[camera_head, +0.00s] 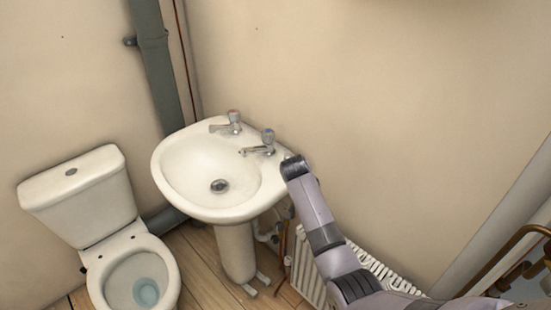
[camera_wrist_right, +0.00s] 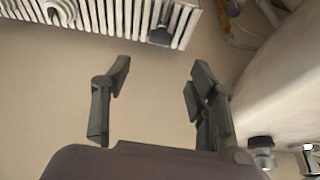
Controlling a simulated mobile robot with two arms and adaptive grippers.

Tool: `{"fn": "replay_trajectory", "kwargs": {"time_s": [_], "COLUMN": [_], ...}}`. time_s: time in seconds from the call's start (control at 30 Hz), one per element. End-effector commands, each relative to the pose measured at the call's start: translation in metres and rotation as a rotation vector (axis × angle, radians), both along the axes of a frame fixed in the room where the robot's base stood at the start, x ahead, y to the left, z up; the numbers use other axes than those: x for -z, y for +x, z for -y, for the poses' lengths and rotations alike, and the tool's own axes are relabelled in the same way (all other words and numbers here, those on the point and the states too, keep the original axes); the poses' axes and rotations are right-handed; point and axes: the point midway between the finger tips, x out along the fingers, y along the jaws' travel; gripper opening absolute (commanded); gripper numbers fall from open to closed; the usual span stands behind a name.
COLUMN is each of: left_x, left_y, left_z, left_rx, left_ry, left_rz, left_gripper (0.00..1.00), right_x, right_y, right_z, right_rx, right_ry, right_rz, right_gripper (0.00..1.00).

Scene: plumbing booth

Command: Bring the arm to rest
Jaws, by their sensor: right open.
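My right arm comes in from the lower right in the head view. It ends beside the right rim of the white sink (camera_head: 237,200), where the fingers are hidden. In the right wrist view my right gripper (camera_wrist_right: 161,69) is open, with its two dark fingers well apart and nothing between them. Behind the fingers is plain beige wall. The sink (camera_wrist_right: 285,85) fills the right side of that view, close to the right finger. My left gripper is in neither view.
Two taps (camera_head: 266,141) stand on the sink's back edge. A white radiator (camera_head: 304,268) is low on the wall behind my arm and shows in the wrist view (camera_wrist_right: 95,16). A toilet (camera_head: 85,195) stands left; copper pipes (camera_head: 520,245) are at right. The upper wall is clear.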

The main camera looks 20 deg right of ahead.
Motion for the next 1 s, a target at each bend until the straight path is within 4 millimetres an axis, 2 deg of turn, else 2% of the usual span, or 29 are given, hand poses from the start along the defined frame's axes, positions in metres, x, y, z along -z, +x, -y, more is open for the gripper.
{"fn": "replay_trajectory", "kwargs": {"time_s": [0.13, 0.23, 0.27, 0.37, 0.4, 0.47, 0.5, 0.57, 0.6, 0.67, 0.7, 0.77, 0.8, 0.87, 0.9, 1.0], "left_x": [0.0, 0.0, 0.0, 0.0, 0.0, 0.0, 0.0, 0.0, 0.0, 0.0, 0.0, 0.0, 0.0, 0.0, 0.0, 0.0], "left_y": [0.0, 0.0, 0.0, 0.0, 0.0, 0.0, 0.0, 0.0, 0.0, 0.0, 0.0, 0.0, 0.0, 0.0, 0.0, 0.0], "left_z": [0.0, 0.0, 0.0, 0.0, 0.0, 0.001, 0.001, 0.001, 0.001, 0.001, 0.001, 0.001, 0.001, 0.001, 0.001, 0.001], "left_rx": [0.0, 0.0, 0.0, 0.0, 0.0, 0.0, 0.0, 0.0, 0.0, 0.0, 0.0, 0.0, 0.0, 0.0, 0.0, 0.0], "left_ry": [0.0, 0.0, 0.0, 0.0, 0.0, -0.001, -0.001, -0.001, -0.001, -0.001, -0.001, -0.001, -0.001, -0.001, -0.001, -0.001], "left_rz": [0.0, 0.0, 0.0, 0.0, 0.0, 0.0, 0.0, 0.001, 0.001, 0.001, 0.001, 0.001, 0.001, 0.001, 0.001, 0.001], "left_gripper": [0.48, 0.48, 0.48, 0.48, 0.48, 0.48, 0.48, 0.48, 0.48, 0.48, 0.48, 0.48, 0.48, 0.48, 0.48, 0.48], "right_x": [0.006, 0.034, 0.047, 0.107, 0.134, 0.173, 0.198, 0.233, 0.255, 0.286, 0.305, 0.331, 0.346, 0.367, 0.378, 0.399], "right_y": [-0.002, -0.01, -0.015, -0.039, -0.053, -0.077, -0.095, -0.124, -0.145, -0.179, -0.203, -0.241, -0.268, -0.308, -0.336, -0.401], "right_z": [-0.001, -0.004, -0.006, -0.016, -0.02, -0.028, -0.033, -0.041, -0.047, -0.054, -0.059, -0.066, -0.071, -0.077, -0.081, -0.089], "right_rx": [-0.012, -0.079, -0.115, -0.271, -0.343, -0.454, -0.523, -0.622, -0.687, -0.778, -0.838, -0.923, -0.976, -1.055, -1.106, -1.216], "right_ry": [0.0, -0.004, -0.005, -0.005, -0.003, 0.004, 0.009, 0.021, 0.03, 0.043, 0.053, 0.068, 0.078, 0.093, 0.102, 0.123], "right_rz": [-0.006, -0.034, -0.047, -0.1, -0.122, -0.153, -0.172, -0.198, -0.213, -0.233, -0.245, -0.261, -0.271, -0.282, -0.288, -0.297], "right_gripper": [0.53, 0.53, 0.53, 0.53, 0.53, 0.53, 0.53, 0.53, 0.53, 0.53, 0.53, 0.53, 0.53, 0.53, 0.53, 0.53]}}
